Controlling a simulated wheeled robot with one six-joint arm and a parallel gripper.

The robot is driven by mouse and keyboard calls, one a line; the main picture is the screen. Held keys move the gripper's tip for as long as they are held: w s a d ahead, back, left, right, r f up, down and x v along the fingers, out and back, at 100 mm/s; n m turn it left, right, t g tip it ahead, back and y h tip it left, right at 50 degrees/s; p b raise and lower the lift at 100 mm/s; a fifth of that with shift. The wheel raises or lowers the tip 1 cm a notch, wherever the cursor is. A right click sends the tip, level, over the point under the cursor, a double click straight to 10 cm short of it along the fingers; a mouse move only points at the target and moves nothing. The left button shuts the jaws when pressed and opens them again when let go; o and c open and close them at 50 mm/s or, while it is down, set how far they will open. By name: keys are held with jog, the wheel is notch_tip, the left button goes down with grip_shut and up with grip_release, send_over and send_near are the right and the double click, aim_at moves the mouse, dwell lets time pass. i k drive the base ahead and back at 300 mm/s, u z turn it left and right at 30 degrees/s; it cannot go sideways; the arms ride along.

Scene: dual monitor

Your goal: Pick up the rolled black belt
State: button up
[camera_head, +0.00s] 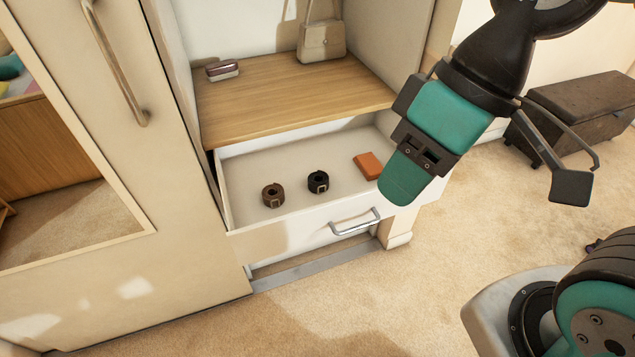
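The rolled black belt (318,182) lies in the open white drawer, coiled, with a pale buckle facing front. A rolled brown belt (273,195) lies to its left, apart from it. My gripper (486,190), teal and black, hangs to the right of the black belt, in front of the drawer's right end in the picture. Its fingers are spread wide with nothing visible between them. It hides part of the drawer's right side.
An orange-brown folded item (368,165) lies in the drawer (240,180), right of the belts. A wooden shelf (290,95) overhangs the drawer's back, bearing a handbag (322,42) and a small case (222,70).

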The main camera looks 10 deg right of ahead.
aim_at(319, 181)
jog(key=k, duration=0.65)
jog(key=u, duration=0.8)
jog(key=i, duration=1.3)
jog(key=z, duration=0.05)
